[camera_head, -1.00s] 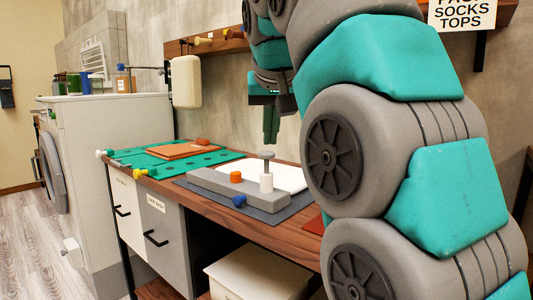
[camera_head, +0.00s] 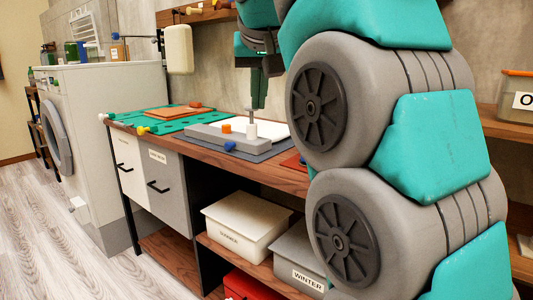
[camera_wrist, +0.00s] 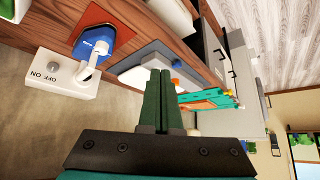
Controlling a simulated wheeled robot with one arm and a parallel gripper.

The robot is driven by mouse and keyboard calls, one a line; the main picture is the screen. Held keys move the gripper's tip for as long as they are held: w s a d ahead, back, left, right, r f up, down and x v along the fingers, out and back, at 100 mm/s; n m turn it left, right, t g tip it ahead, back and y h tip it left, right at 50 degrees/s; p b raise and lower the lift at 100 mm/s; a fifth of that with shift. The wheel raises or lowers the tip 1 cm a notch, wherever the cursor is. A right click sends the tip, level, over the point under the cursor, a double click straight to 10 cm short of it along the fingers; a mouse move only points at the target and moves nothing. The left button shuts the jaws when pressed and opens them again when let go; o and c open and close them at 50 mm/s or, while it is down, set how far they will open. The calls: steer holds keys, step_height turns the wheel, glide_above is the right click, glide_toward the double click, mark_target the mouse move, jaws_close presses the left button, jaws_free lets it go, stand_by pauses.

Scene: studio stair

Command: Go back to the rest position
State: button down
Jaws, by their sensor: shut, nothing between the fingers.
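My gripper (camera_head: 259,103) hangs fingers down in the head view, above the wooden workbench (camera_head: 275,176). It is shut and empty. In the wrist view the two dark green fingers (camera_wrist: 162,72) lie together with nothing between them. In the head view the fingertips appear just above a small upright grey peg on a grey block (camera_head: 205,134). I cannot tell the exact gap. The block also carries an orange cap (camera_head: 226,128) and a blue knob (camera_head: 230,146). My arm hides the right part of the bench.
A green mat (camera_head: 176,128) with an orange board (camera_head: 170,113) lies at the bench's left. A white dispenser (camera_head: 179,49) hangs on the wall. In the wrist view, a blue iron-like object (camera_wrist: 92,42) stands near a white switch box (camera_wrist: 52,80). Floor (camera_head: 50,240) at left is clear.

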steer(key=s+d+f+g+h, duration=0.1)
steer(key=s+d+f+g, duration=0.2)
steer(key=f, duration=0.4)
steer(key=s+d+f, duration=0.4)
steer(key=d+f, duration=0.1)
steer(key=f, duration=0.2)
steer(key=s+d+f+g+h, duration=0.1)
steer(key=s+d+f+g, duration=0.2)
steer(key=f, duration=0.4)
steer(key=s+d+f+g, duration=0.1)
steer(key=s+d+f, duration=0.1)
steer(key=s+f, duration=0.8)
steer(key=s+d+f+m+g+y, duration=0.1)
steer(key=s+d+f+g, duration=0.1)
steer(key=s+f, duration=0.9)
steer(key=shift+s+d+f, duration=0.25)
steer(key=shift+s+d, duration=0.55)
steer(key=shift+s, duration=0.35)
steer(key=c, duration=1.5)
jaws_free()
